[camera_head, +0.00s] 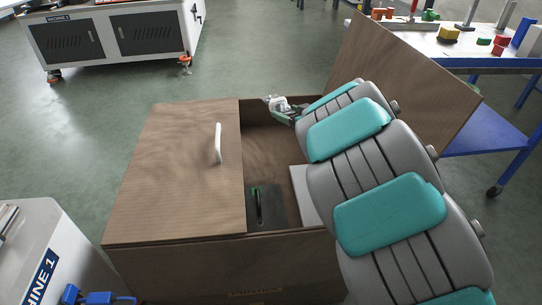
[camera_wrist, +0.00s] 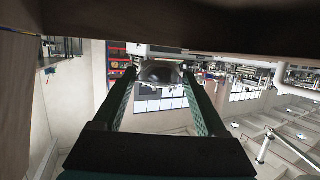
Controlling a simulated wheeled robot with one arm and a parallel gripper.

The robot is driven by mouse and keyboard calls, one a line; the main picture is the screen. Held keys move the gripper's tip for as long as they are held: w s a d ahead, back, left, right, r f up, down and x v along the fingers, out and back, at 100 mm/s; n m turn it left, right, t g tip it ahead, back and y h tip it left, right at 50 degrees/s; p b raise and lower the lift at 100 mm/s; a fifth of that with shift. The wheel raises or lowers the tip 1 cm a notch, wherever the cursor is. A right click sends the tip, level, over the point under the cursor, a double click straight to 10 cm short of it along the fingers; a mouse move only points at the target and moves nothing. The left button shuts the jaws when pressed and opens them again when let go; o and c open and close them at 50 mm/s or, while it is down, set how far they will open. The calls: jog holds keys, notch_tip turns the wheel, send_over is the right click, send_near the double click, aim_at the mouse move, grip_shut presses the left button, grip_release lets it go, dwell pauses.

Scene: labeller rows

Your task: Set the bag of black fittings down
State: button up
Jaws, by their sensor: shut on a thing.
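My gripper (camera_head: 284,109) is at the far edge of the open half of a brown wooden box (camera_head: 200,265). In the wrist view its two green fingers (camera_wrist: 160,78) are shut on the bag of black fittings (camera_wrist: 160,72), which shows as a dark bundle with a pale, clear edge between the fingertips. In the head view the bag is small and hard to tell from the gripper. My arm hides the right part of the box opening. I cannot tell whether the bag touches anything below it.
The left lid (camera_head: 180,180) is closed and has a white handle (camera_head: 218,143). The right lid (camera_head: 400,75) stands open. Inside the box are a dark item with a green part (camera_head: 258,205) and a pale panel (camera_head: 302,190). A blue workbench (camera_head: 490,147) stands right; a white cabinet (camera_head: 120,15) stands behind.

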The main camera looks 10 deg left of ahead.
notch_tip(320, 180, down, 9)
jog(key=shift+r+b, duration=0.2)
jog(key=shift+b, duration=0.45)
jog(key=shift+f, duration=0.1)
jog(key=shift+s+f, duration=0.1)
jog(key=shift+f, duration=0.25)
jog(key=shift+f, duration=0.2)
jog(key=o, duration=1.4)
jog(key=shift+r, duration=0.1)
